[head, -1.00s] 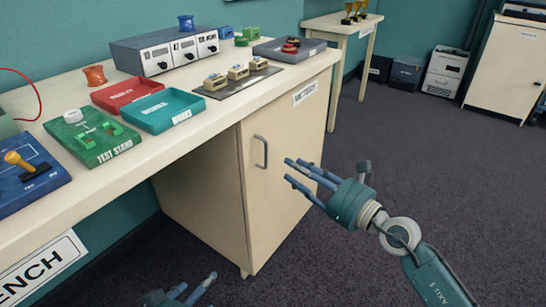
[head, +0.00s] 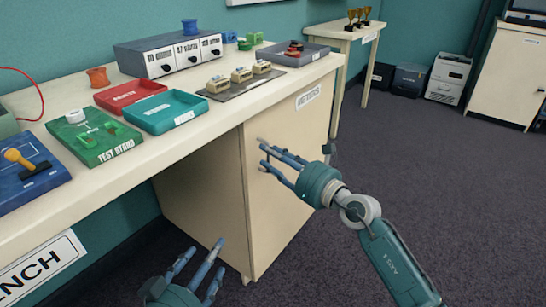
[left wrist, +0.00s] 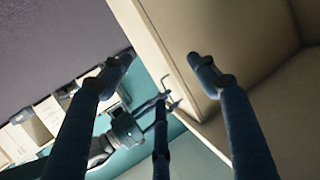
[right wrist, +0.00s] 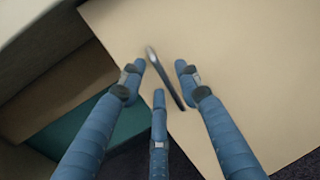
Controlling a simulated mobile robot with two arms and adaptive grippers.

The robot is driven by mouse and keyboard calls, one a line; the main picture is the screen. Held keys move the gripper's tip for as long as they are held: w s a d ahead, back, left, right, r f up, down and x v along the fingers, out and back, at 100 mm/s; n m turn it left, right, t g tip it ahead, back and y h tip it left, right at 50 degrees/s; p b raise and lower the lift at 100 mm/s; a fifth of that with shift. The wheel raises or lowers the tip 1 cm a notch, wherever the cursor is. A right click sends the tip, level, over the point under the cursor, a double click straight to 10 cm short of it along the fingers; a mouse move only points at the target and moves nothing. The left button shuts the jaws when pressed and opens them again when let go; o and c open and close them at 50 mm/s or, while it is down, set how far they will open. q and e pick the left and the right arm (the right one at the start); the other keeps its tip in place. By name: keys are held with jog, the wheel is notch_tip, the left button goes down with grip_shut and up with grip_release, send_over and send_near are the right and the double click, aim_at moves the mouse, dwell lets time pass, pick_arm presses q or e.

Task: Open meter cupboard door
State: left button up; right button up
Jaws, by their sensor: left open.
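The meter cupboard door (head: 275,220) is the pale front panel under the right end of the bench. It looks shut, and a white label (head: 308,97) is near its top. Its grey bar handle (right wrist: 163,75) runs between the fingers of my right gripper (right wrist: 159,80) in the right wrist view. In the head view my right gripper (head: 264,156) hides most of the handle. Its fingers are apart and partly drawn in; firm contact cannot be made out. My left gripper (head: 203,258) is open and empty, low in front of the cupboard's left side. It also shows in the left wrist view (left wrist: 160,68).
The bench top (head: 215,120) overhangs the cupboard. It carries a red tray (head: 130,93), a teal tray (head: 165,111), a green test stand (head: 95,138) and a grey meter box (head: 168,55). The dark carpet (head: 450,180) right of the cupboard is clear.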

grip_shut()
